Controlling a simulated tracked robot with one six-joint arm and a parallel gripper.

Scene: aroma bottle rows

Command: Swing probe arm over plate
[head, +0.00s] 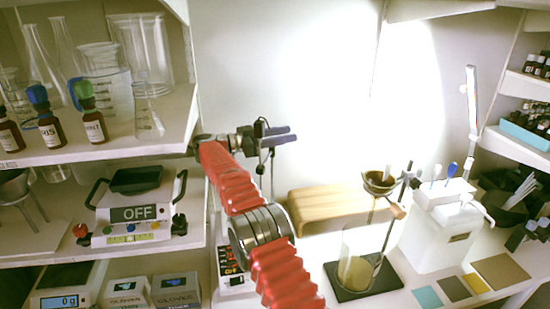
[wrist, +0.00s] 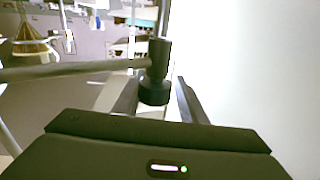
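My gripper (head: 277,135) reaches out from the left, high over the counter at the end of my red arm. In the wrist view its two fingers (wrist: 158,95) stand apart, with a dark upright knob (wrist: 155,75) between them and a narrow gap at the right finger. A grey rod, seemingly the probe arm (wrist: 75,70), runs left from the knob. In the head view a black holder with a cable (head: 261,130) shows beside the fingers. The white plate unit (head: 232,282) with red digits is below, mostly hidden behind my arm; its top is not clear.
A beaker (head: 356,262) stands on a dark base under a funnel (head: 380,183). A wooden stand (head: 325,203) is behind it. A white box (head: 440,235) is at right.

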